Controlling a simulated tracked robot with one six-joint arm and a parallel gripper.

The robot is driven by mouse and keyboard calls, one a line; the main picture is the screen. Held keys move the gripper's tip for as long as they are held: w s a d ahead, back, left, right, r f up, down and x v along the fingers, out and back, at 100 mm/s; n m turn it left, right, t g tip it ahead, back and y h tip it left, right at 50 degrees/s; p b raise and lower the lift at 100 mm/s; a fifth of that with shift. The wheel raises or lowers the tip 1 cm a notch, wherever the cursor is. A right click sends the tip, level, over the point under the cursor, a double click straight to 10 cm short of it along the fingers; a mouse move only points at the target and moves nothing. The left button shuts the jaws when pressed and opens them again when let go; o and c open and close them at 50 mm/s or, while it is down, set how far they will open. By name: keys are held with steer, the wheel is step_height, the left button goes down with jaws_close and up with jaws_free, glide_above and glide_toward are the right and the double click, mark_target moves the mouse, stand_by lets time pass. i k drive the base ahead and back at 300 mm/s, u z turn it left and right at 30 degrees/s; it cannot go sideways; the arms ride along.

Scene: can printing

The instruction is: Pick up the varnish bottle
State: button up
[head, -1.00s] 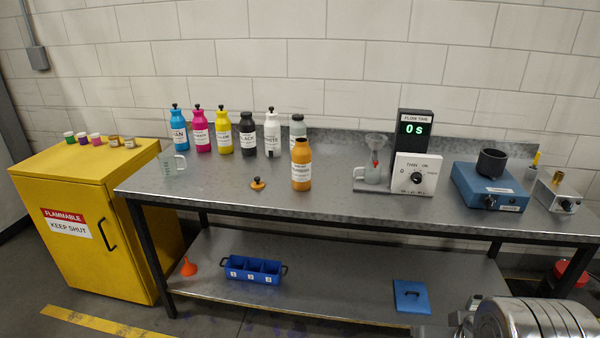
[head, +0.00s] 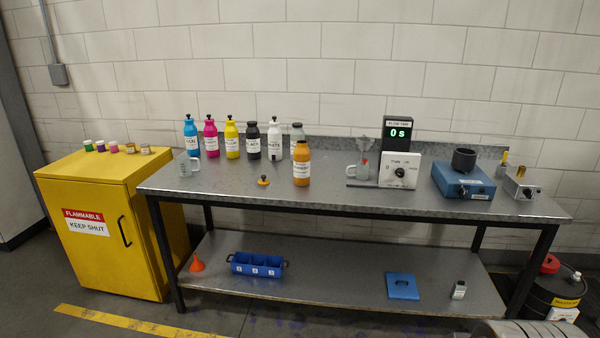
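An orange bottle (head: 302,164) with a white label stands upright and open-topped near the middle of the metal bench (head: 350,205). Its label is too small to read, so I cannot confirm that it is the varnish bottle. A small orange cap with a black knob (head: 263,180) lies on the bench to its left. A grey bottle (head: 297,132) stands just behind it, partly hidden. My gripper is not in view.
Cyan (head: 191,140), magenta, yellow, black and white bottles stand along the back. A beaker (head: 186,165) is at the left. A flow timer (head: 397,140), blue device (head: 463,180) and metal box (head: 523,185) occupy the right. The yellow cabinet (head: 100,215) adjoins the bench.

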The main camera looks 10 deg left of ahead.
mark_target(301, 152)
steer(key=k, duration=0.4)
steer(key=u, duration=0.6)
steer(key=i, duration=0.8)
steer(key=u, duration=0.8)
steer(key=i, duration=1.8)
steer(key=z, duration=0.8)
steer(key=i, duration=0.75)
steer(key=z, duration=0.1)
